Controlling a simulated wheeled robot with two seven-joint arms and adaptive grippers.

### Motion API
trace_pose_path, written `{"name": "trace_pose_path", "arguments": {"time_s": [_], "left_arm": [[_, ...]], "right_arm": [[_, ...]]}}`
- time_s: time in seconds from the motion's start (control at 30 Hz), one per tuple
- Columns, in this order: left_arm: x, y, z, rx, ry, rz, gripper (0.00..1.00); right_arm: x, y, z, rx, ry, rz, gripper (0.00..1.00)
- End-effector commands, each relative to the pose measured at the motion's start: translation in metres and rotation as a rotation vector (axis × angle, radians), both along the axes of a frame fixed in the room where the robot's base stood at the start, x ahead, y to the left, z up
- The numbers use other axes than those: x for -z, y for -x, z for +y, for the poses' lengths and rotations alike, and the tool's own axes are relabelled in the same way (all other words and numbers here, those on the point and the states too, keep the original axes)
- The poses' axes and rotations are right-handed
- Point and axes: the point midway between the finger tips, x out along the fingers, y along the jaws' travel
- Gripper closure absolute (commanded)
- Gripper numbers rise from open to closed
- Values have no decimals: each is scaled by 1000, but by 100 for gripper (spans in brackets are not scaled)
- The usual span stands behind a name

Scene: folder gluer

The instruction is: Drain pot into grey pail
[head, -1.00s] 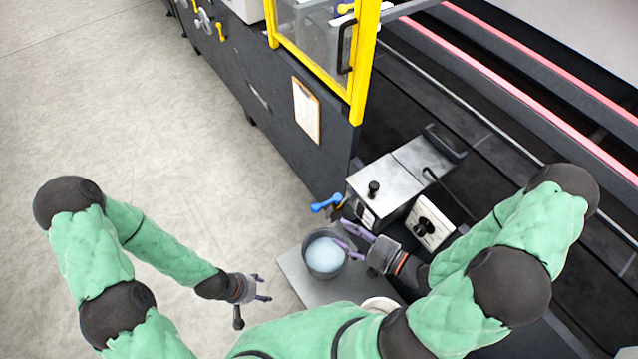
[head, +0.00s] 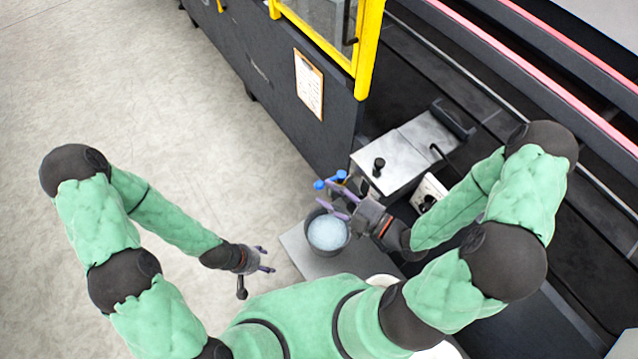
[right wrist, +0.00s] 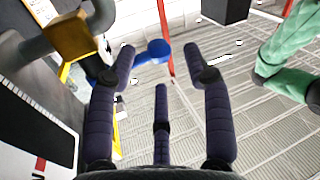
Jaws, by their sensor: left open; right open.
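The pot is a steel-lidded box (head: 400,157) with a black knob, right of centre in the head view. Its valve has a blue handle (head: 319,184), partly hidden by my right gripper. In the right wrist view the blue handle end (right wrist: 158,50) shows between and beyond the fingers, joined to a brass valve body (right wrist: 72,40) at left. The grey pail (head: 309,240) stands below the valve with pale bluish liquid in it. My right gripper (head: 335,202) is open at the handle, above the pail's far rim. My left gripper (head: 268,258) is open and empty, left of the pail.
The pail stands on a grey plate (head: 298,252). A white control box (head: 428,192) is beside the pot. The dark machine side with a clipboard (head: 309,84) and a yellow-framed guard (head: 368,50) rises behind. Open floor lies at left.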

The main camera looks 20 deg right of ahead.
Motion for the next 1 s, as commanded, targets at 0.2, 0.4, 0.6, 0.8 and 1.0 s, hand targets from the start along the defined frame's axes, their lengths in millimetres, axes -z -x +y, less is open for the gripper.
{"name": "trace_pose_path", "arguments": {"time_s": [0.2, 0.4, 0.6, 0.8, 1.0], "left_arm": [[4, 0, 0, 0, 0, 0, 41], [6, 0, 0, 0, 0, 0, 41], [7, 0, 0, 0, 0, 0, 41], [7, 0, 0, 0, 0, 0, 41], [7, 0, 0, 0, 0, 0, 41]], "right_arm": [[0, -17, 15, -4, 0, -1, 49], [0, -28, 24, -2, 1, -1, 49], [0, -33, 27, 0, 0, 0, 49], [0, -34, 27, 1, 0, 0, 49], [0, -34, 27, 0, 0, 0, 83]]}}
